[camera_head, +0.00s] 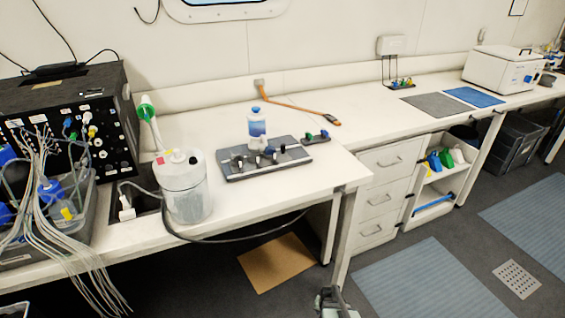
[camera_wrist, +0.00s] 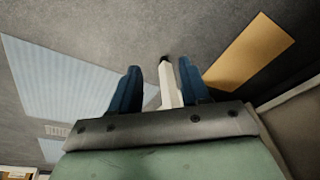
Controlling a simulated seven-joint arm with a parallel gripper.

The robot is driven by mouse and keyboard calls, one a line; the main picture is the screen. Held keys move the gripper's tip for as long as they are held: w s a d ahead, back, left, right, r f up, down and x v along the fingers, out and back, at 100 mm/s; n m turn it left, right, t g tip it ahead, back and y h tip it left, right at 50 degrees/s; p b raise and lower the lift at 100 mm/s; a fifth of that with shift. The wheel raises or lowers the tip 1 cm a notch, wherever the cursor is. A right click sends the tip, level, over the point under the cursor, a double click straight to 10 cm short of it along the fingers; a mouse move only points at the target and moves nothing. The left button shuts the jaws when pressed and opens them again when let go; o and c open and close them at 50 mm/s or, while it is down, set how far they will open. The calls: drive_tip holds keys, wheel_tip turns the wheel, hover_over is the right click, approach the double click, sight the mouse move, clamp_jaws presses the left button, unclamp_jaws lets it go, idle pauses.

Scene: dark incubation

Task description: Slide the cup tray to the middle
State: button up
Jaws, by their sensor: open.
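A flat grey tray (camera_head: 285,164) lies on the near white bench. Several small black and white pieces and a white-and-blue bottle stand on it. I take this to be the cup tray, but no cup can be made out clearly. My gripper (camera_wrist: 160,82) shows in the wrist view with its two dark blue fingers apart. A pale post shows between and beyond the fingers, and I see no object held. The wrist view faces the floor and shows no tray. At the bottom edge of the head view, a grey-green part of my arm is low, in front of the bench and away from the tray.
A clear lidded container (camera_head: 186,190) stands left of the tray, with a black hose beside it. An orange tool (camera_head: 295,106) lies behind, and a small rack (camera_head: 315,139) is close to the tray's right. Bare bench (camera_head: 270,203) is in front. Drawers (camera_head: 375,190) stand at right.

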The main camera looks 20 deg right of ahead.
drive_tip(key=w+d+r+t+h, duration=0.1)
drive_tip(key=w+d+r, duration=0.3)
drive_tip(key=d, duration=0.4)
drive_tip(key=w+d+r+t+h, duration=0.1)
drive_tip(key=w+d+r+h, duration=0.2)
drive_tip(key=d, duration=0.6)
drive_tip(key=w+d+r+t, duration=0.1)
drive_tip(key=w+d+r, duration=0.3)
drive_tip(key=d+r, duration=0.3)
drive_tip(key=w+d+r+n+h, duration=0.1)
drive_tip(key=w+d+r+n, duration=0.15)
drive_tip(key=d+r, duration=0.45)
drive_tip(key=w+d+r+n+h, duration=0.1)
drive_tip(key=w+d+r, duration=0.25)
drive_tip(key=r, duration=0.75)
drive_tip(key=w+d+r+n+h, duration=0.15)
drive_tip(key=w+d+r, duration=0.3)
drive_tip(key=r, duration=0.45)
wheel_tip(320, 180, up, 28)
drive_tip(key=n+g+y, duration=0.5)
drive_tip(key=n+y, duration=0.4)
drive_tip(key=n, duration=1)
hover_over(283, 145)
drive_tip(key=f, duration=1.2)
drive_tip(key=shift+w+f, duration=0.2)
drive_tip(key=shift+f, duration=0.2)
